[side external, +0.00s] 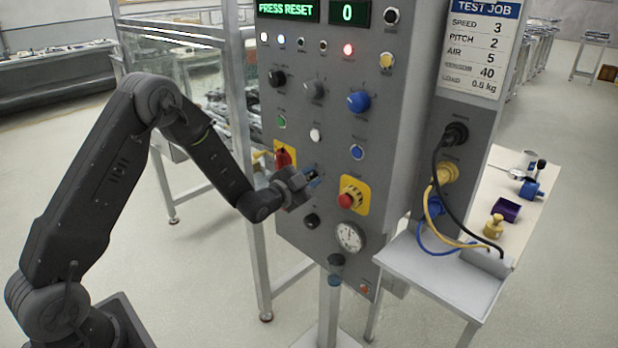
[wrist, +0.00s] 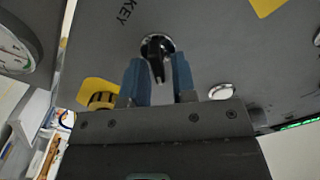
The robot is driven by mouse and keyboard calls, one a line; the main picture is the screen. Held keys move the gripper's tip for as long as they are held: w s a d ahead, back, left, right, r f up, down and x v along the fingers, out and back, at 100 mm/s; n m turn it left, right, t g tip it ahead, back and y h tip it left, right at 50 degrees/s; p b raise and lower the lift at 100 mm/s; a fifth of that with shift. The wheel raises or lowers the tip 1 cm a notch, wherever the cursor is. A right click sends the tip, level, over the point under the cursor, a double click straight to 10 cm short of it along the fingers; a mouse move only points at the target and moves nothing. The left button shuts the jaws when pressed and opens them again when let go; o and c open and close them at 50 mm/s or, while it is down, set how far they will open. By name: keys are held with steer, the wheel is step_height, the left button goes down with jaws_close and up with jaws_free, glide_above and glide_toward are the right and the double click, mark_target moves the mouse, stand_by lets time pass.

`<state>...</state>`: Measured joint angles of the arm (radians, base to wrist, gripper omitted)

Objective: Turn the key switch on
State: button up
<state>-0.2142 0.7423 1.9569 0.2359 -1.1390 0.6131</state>
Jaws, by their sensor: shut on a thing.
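The key switch (wrist: 157,44) shows in the wrist view as a round bright-rimmed lock with a dark key (wrist: 157,68) standing out of it, beside the printed word KEY. My gripper (wrist: 160,80) has its two blue fingers on either side of the key and is shut on it. In the side view my gripper (side external: 312,178) is against the front of the grey panel (side external: 340,130), between the red switch and the emergency stop. There the gripper hides the key. I cannot tell which marked position the key points to.
A red rotary switch (side external: 283,159) on a yellow plate is close left of my gripper. A red emergency stop (side external: 346,201) is close right. A black knob (side external: 312,220) and a gauge (side external: 350,237) are below. The display (side external: 288,9) reads PRESS RESET, and a red lamp (side external: 348,49) is lit.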

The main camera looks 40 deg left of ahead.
steer(key=shift+d+f+m, duration=0.1)
steer(key=shift+m, duration=0.85)
steer(key=shift+d+f+m, duration=0.1)
steer(key=shift+m, duration=0.85)
steer(key=o, duration=0.6)
steer(key=shift+s, duration=0.1)
steer(key=s, duration=1.3)
steer(key=shift+s, duration=0.35)
